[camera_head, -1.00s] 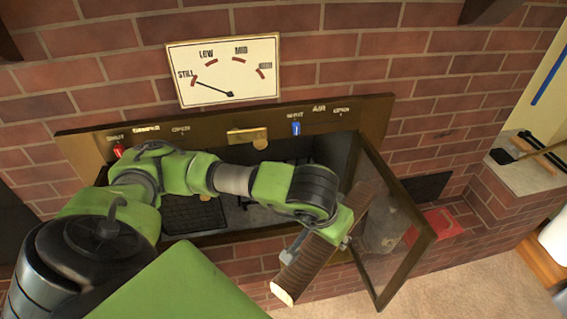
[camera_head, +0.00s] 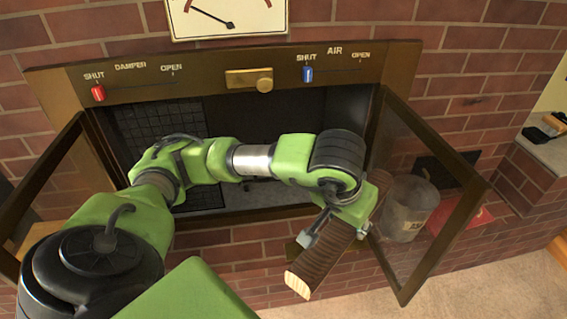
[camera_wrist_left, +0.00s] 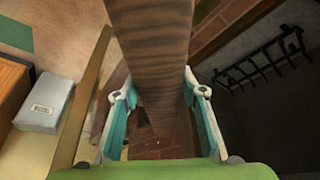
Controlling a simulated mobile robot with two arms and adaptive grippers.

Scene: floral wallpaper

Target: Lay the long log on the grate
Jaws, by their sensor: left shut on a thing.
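The long log (camera_head: 329,258) is brown with a pale cut end and is held at a tilt in front of the firebox opening, at its right side. My left gripper (camera_head: 338,232) is shut on the log. In the left wrist view the log (camera_wrist_left: 155,60) runs between the fingers of my left gripper (camera_wrist_left: 158,110). The black grate (camera_wrist_left: 262,66) shows in the left wrist view, at the upper right inside the dark firebox. In the head view my left arm hides much of the firebox floor. My right gripper is not in view.
The right glass door (camera_head: 425,215) stands open close beside the log, and the left door (camera_head: 45,195) is open too. A metal bucket (camera_head: 408,207) is seen through the right glass. The red damper knob (camera_head: 98,93) and blue air knob (camera_head: 307,74) sit on the top frame.

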